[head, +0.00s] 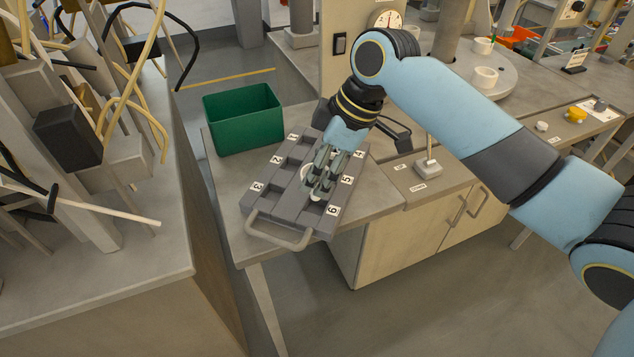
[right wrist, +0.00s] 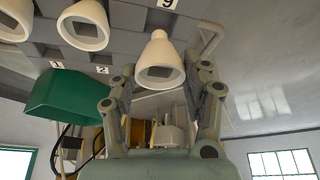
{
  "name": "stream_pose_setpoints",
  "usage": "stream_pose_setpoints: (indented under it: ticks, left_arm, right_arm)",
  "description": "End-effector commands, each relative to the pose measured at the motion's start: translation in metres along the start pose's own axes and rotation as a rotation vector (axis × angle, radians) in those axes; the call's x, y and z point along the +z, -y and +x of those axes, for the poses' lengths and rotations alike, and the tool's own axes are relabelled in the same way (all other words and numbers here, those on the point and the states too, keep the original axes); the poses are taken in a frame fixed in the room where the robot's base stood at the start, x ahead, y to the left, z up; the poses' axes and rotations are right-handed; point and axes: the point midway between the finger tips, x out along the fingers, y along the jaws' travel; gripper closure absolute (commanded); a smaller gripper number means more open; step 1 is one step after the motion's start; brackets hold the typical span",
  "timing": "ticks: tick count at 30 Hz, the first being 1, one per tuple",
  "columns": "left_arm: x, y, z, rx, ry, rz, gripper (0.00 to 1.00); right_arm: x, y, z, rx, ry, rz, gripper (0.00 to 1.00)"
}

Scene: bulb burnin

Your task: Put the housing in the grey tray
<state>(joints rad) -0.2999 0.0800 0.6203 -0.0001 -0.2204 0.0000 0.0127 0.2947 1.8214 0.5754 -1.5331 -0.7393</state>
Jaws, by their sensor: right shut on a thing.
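The grey tray (head: 262,207) lies on the bench with numbered labels along its sides and a handle at its near end. My right gripper (head: 322,188) is over the tray's right side, beside labels 5 and 6. In the right wrist view, the right gripper (right wrist: 160,88) is shut on a white cup-shaped housing (right wrist: 160,60). Two more white housings, a middle one (right wrist: 84,25) and one at the left edge (right wrist: 14,18), show at the tray. In the head view, the fingers hide much of the white parts. I cannot tell whether the held housing touches the tray. My left gripper is not in view.
A green bin (head: 243,118) stands behind the tray. A lever on a small base (head: 427,165) stands to the right. A tall bench with cables and blocks (head: 95,150) fills the left. A round table with white cups (head: 485,77) is at the back right.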

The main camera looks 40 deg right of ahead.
Motion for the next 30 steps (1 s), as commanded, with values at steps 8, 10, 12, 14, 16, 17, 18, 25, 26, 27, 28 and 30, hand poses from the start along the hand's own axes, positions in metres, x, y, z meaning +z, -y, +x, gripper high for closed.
stream_pose_setpoints:
  ticks: [8, 10, 12, 14, 16, 17, 18, 25, 26, 27, 28, 30]
  left_arm:
    - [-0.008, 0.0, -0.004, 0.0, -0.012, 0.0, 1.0]
    - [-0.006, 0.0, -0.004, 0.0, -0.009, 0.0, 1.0]
    - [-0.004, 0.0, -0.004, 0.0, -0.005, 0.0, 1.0]
    - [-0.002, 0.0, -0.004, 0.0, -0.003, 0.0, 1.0]
    - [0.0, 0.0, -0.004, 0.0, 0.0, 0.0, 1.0]
    - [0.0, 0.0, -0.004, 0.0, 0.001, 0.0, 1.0]
    - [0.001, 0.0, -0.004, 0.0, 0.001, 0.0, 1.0]
    - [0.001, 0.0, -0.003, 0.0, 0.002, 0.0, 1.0]
    - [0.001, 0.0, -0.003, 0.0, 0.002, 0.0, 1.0]
    - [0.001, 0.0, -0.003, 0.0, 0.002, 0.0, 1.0]
    - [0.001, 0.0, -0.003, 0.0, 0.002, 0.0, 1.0]
    - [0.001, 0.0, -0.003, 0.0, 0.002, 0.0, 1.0]
  right_arm:
    - [0.012, 0.002, 0.033, -0.002, 0.003, 0.002, 0.75]
    - [0.014, 0.002, 0.038, 0.0, 0.002, 0.001, 0.75]
    - [0.015, 0.002, 0.039, 0.001, 0.002, 0.0, 0.75]
    - [0.015, 0.001, 0.039, 0.001, 0.002, 0.0, 0.75]
    - [0.015, 0.001, 0.039, 0.001, 0.002, 0.0, 0.75]
    - [0.015, 0.002, 0.039, 0.001, 0.002, 0.0, 0.75]
    - [0.015, 0.002, 0.039, 0.001, 0.002, 0.0, 0.75]
    - [0.016, 0.001, 0.041, 0.001, 0.001, 0.0, 0.36]
    - [0.016, 0.001, 0.041, 0.001, 0.001, 0.0, 0.33]
    - [0.016, 0.001, 0.041, 0.001, 0.001, 0.0, 0.29]
    - [0.016, 0.001, 0.041, 0.001, 0.001, 0.0, 0.29]
    - [0.016, 0.001, 0.041, 0.001, 0.001, 0.0, 0.29]
